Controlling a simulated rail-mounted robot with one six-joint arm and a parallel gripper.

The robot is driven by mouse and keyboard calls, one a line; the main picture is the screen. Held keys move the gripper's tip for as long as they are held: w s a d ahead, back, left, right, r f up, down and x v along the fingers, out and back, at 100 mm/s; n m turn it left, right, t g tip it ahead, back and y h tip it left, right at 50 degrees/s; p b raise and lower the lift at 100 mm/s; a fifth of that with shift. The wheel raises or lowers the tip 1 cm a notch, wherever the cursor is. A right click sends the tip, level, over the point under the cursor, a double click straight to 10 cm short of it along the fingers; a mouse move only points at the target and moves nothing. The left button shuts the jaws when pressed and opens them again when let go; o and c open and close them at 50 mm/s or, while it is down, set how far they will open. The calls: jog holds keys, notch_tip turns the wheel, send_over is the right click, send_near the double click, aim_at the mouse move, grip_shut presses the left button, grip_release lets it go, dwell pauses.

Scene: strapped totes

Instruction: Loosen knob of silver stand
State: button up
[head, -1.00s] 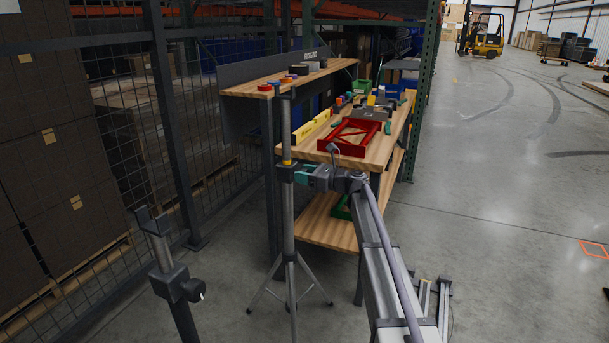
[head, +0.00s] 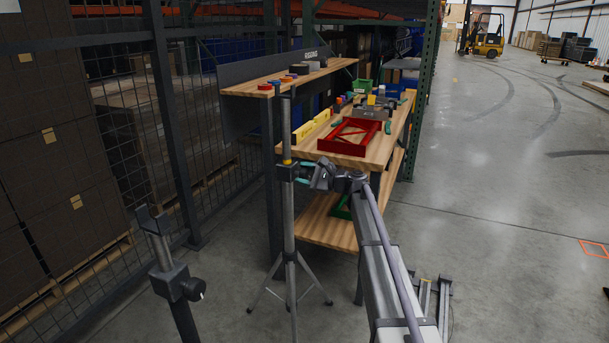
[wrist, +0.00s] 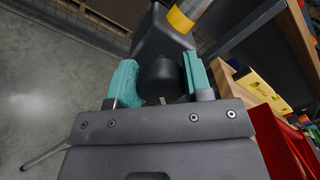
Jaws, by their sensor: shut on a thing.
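The silver stand (head: 289,215) is an upright pole on tripod legs, with a dark clamp collar (head: 287,173) below a yellow band. Its black knob (wrist: 160,76) sits between the teal fingers of my gripper (wrist: 154,86) in the wrist view. My gripper (head: 304,175) is shut on the knob, with a finger on each side. The collar (wrist: 157,38) and yellow band (wrist: 180,18) show just beyond. In the head view the knob is hidden by the gripper.
A dark stand (head: 177,284) with its own black knob (head: 193,289) stands at front left. Behind the silver stand is a wooden workbench (head: 376,150) with a red frame (head: 349,137) and yellow level. A mesh fence is on the left; open floor lies right.

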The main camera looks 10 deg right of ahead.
jog(key=n, duration=0.6)
jog(key=shift+f, duration=0.1)
jog(key=n, duration=0.5)
jog(key=shift+f+n, duration=0.1)
jog(key=shift+n, duration=0.3)
jog(key=n, duration=0.5)
jog(key=shift+f+b, duration=0.1)
jog(key=shift+b, duration=0.2)
jog(key=n, duration=0.6)
jog(key=o, duration=0.9)
jog(key=v, duration=1)
jog(key=shift+s+d, duration=0.2)
jog(key=shift+d, duration=0.2)
